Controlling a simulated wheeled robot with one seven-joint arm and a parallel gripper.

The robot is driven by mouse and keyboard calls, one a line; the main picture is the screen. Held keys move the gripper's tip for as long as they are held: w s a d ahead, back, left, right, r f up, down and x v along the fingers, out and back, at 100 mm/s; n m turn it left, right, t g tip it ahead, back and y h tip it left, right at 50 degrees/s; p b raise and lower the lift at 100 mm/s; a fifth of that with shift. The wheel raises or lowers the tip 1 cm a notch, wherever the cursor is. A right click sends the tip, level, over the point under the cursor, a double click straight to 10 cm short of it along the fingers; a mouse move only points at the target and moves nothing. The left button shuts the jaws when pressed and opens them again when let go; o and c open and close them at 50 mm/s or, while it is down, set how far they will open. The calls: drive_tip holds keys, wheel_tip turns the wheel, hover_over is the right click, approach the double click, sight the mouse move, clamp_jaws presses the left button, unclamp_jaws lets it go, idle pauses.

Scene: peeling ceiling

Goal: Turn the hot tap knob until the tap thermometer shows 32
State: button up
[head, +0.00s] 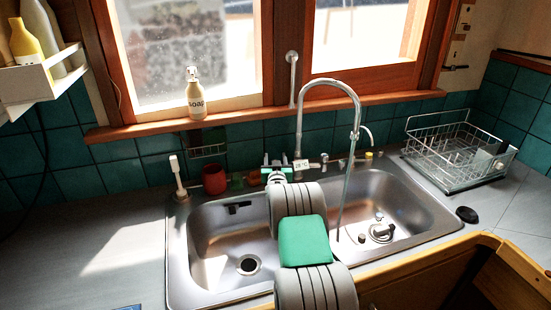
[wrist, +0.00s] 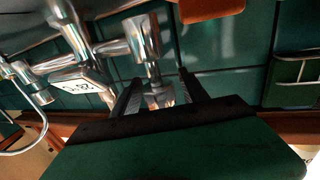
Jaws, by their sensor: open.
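The chrome tap (head: 299,120) stands behind the double sink, and a thin stream seems to fall from its spout. Its small white thermometer (head: 301,164) appears to read about 28 °C; it also shows upside down in the wrist view (wrist: 82,84). My gripper (head: 277,164) is at the left side of the tap and hides the knob there in the head view. In the wrist view, my gripper (wrist: 160,92) is open, with one finger on each side of the chrome knob (wrist: 157,97). I cannot tell whether either finger touches it.
A red cup (head: 214,179) stands left of my gripper. A soap bottle (head: 195,95) is on the windowsill. A wire dish rack (head: 452,160) is on the right counter. My arm crosses above the sink (head: 205,295). The left counter (head: 80,255) is mostly clear.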

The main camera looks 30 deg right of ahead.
clamp_jaws()
idle(0.4)
drive_tip(key=shift+f, duration=0.1)
drive_tip(key=n+y+b, duration=0.1)
drive_tip(key=b, duration=0.1)
drive_tip(key=f+t+y+b, duration=0.1)
drive_tip(key=b, duration=0.2)
drive_tip(key=shift+n+y, duration=0.4)
drive_tip(key=n+y+b, duration=0.1)
drive_tip(key=y+b, duration=0.1)
drive_tip(key=b, duration=0.1)
drive_tip(key=a+r+n+t+y+b, duration=0.1)
drive_tip(key=y+b, duration=0.1)
drive_tip(key=b, duration=0.1)
drive_tip(key=shift+w+r+n+b, duration=0.15)
drive_tip(key=shift+r+n+b, duration=0.05)
drive_tip(key=shift+n+b, duration=0.2)
unclamp_jaws()
